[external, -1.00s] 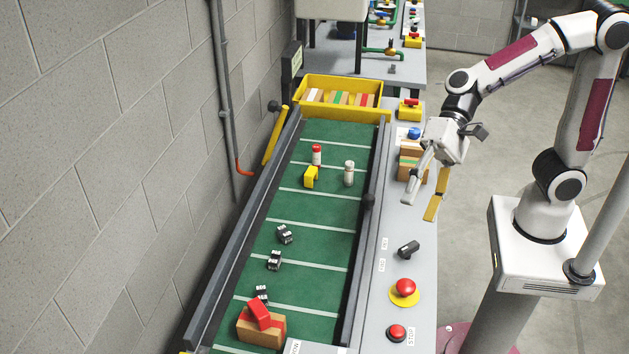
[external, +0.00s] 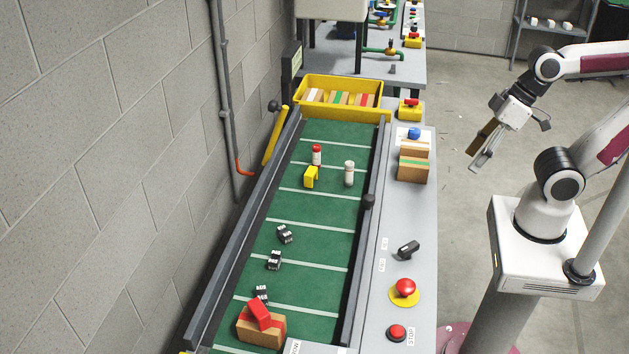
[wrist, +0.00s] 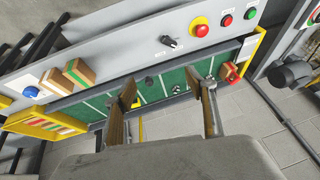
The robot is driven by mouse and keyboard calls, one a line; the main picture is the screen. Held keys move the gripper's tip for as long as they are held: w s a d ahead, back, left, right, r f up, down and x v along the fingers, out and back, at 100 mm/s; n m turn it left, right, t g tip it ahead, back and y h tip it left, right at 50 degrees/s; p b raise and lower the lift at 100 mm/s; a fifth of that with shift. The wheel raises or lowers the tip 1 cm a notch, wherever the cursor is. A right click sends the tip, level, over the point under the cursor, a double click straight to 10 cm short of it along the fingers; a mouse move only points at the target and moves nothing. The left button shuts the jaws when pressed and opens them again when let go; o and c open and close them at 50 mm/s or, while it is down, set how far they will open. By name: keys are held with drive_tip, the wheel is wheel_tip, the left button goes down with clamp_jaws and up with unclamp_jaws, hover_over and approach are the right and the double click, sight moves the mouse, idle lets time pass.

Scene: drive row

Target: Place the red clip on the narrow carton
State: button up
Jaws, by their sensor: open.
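The red clip (external: 260,314) lies tilted on top of a brown carton with a red stripe (external: 267,333) at the near end of the green belt. In the wrist view the red clip (wrist: 229,72) shows small, beyond the right finger. I cannot tell for sure whether this carton is the narrow one. My gripper (external: 475,160) is open and empty, held out over the floor to the right of the grey ledge. Its two fingers are spread apart in the wrist view (wrist: 167,92), with the belt far beyond them.
On the belt are several black clips (external: 275,260), a yellow clip (external: 311,177), a red-capped bottle (external: 316,156) and a pale bottle (external: 349,174). A yellow bin (external: 342,88) stands behind.

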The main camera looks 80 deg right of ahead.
drive_tip(key=shift+n+h, duration=0.3)
drive_tip(key=shift+h, duration=0.5)
drive_tip(key=shift+s+d+r, duration=0.1)
drive_tip(key=shift+s+d, duration=0.15)
drive_tip(key=shift+d, duration=0.4)
drive_tip(key=shift+s+d+f, duration=0.1)
drive_tip(key=shift+s+d, duration=0.1)
drive_tip(key=shift+d, duration=0.45)
drive_tip(key=shift+s+d+r, duration=0.1)
drive_tip(key=shift+s+d, duration=0.15)
drive_tip(key=shift+d, duration=0.4)
